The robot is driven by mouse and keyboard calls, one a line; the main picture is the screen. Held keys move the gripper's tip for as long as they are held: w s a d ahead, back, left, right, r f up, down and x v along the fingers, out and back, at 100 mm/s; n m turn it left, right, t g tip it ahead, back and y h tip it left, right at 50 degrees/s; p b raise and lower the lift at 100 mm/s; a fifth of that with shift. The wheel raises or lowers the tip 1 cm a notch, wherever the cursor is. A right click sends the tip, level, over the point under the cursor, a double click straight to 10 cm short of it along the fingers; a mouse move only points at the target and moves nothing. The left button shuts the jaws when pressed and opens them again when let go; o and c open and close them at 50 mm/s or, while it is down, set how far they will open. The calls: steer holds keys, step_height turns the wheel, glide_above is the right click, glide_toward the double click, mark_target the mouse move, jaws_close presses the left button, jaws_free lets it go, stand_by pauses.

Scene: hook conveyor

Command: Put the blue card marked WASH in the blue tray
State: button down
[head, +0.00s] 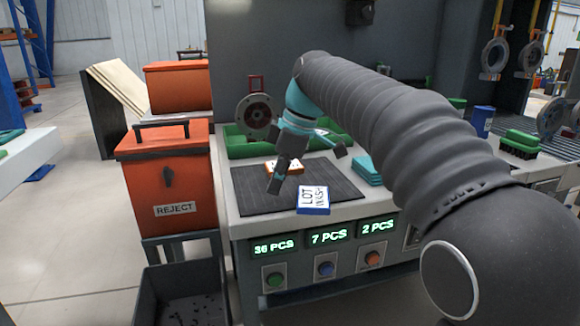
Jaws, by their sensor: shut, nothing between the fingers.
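A card with a blue edge and a white face (313,198), printed LOT and WASH, lies at the front edge of a dark mat (255,197) on the bench. My gripper (275,186) points down over the mat, left of the card and apart from it. It is shut and holds nothing. An orange card with a white face (285,168) lies behind the gripper, partly hidden by it. I cannot make out a blue tray; my arm covers much of the bench's right side.
A green tray (238,148) is at the back of the bench. A teal stack (367,170) lies right of the mat. An orange REJECT bin (172,185) stands at left. A dark open bin (153,293) is on the floor. Lit counters (329,236) line the front panel.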

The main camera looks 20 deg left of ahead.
mark_target(288, 203)
steer(key=shift+x, duration=1)
steer(key=d, duration=0.2)
steer(key=shift+w+d+r, duration=0.25)
steer(key=shift+w+d, duration=0.05)
steer(key=shift+w, duration=0.05)
steer(key=shift+w+d, duration=0.15)
steer(key=shift+d, duration=0.5)
